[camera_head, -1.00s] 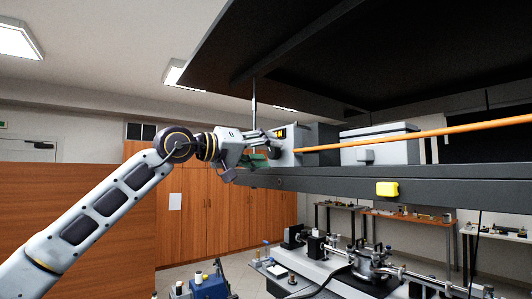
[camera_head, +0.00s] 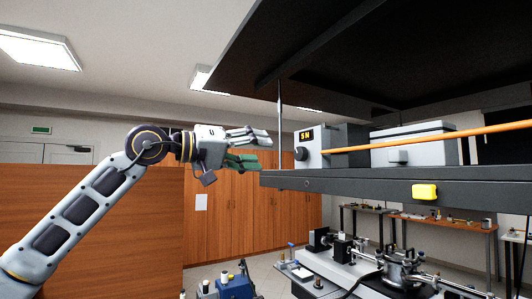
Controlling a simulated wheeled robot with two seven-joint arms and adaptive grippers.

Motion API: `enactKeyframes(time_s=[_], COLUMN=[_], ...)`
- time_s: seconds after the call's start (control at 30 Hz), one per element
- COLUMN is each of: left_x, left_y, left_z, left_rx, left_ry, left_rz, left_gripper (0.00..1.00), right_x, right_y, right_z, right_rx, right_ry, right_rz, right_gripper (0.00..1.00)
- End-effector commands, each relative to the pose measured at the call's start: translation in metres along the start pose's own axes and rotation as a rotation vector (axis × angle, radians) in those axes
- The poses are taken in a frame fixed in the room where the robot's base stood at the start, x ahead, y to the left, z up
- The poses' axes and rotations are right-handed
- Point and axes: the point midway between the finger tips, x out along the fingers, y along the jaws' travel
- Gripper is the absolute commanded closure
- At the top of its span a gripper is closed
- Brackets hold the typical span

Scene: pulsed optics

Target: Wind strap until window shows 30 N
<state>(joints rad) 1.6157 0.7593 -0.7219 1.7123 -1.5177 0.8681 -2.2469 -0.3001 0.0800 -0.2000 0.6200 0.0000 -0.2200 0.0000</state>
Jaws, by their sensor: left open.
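A light grey winder box (camera_head: 318,158) sits at the left end of the dark shelf beam (camera_head: 390,183). Its small dark window (camera_head: 306,135) shows "5 N" in yellow. A dark round knob (camera_head: 300,154) is on the box below the window. An orange strap (camera_head: 430,138) runs from the box to the right, straight. My left gripper (camera_head: 265,151) is open and empty, left of the knob, with a gap between them. Its fingers point right toward the box, the lower one greenish. My right gripper does not show.
A grey case (camera_head: 412,146) stands on the shelf behind the strap. A yellow block (camera_head: 424,192) is on the beam's front. A thin vertical rod (camera_head: 280,115) stands near the beam's left end. A dark panel (camera_head: 400,60) hangs above. Optics benches are below.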

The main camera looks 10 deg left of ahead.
Motion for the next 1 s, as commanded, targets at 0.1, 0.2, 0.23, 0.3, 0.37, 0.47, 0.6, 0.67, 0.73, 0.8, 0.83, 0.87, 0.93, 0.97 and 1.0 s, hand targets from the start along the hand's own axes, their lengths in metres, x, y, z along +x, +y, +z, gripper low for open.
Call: enactKeyframes(time_s=[0.1,0.2,0.23,0.3,0.37,0.47,0.6,0.67,0.73,0.8,0.83,0.87,0.93,0.97,1.0], left_x=[-0.0067,-0.0095,-0.0099,-0.0104,-0.0104,-0.0103,-0.0102,-0.0102,-0.0101,-0.0101,-0.0101,-0.0101,-0.0101,-0.0101,-0.0101], left_y=[-0.0001,-0.0002,-0.0002,-0.0002,-0.0001,-0.0001,0.0,0.0,0.0,0.0,0.0,0.0,0.0,0.0,0.0], left_z=[0.0006,0.0006,0.0006,0.0006,0.0006,0.0006,0.0006,0.0006,0.0006,0.0006,0.0006,0.0006,0.0006,0.0006,0.0006], left_rx=[0.001,0.001,0.001,0.001,0.001,0.001,0.001,0.001,0.001,-0.002,-0.005,-0.009,-0.026,-0.037,-0.053], left_ry=[0.0,0.0,0.0,0.0,-0.001,-0.001,-0.001,-0.001,-0.001,-0.001,-0.001,-0.001,-0.001,-0.001,-0.001], left_rz=[0.0,-0.001,-0.001,-0.001,-0.001,-0.001,0.0,-0.001,0.0,0.0,0.0,0.0,0.0,0.0,0.0], left_gripper=[0.44,0.44,0.44,0.44,0.44,0.44,0.44,0.44,0.44,0.44,0.44,0.44,0.44,0.44,0.44], right_x=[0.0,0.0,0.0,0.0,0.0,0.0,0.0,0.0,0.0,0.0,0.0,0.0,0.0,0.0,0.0], right_y=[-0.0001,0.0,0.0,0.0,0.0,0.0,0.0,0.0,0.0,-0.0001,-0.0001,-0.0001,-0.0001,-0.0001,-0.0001], right_z=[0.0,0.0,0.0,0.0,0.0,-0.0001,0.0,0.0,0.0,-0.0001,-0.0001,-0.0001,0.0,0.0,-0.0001], right_rx=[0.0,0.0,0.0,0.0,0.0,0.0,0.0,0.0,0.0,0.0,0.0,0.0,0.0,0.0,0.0], right_ry=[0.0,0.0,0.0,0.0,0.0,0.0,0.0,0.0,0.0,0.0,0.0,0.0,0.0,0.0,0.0], right_rz=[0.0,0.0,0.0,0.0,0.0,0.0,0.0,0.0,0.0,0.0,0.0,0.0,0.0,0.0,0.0], right_gripper=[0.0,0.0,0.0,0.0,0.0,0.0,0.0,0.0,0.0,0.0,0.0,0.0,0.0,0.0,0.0])
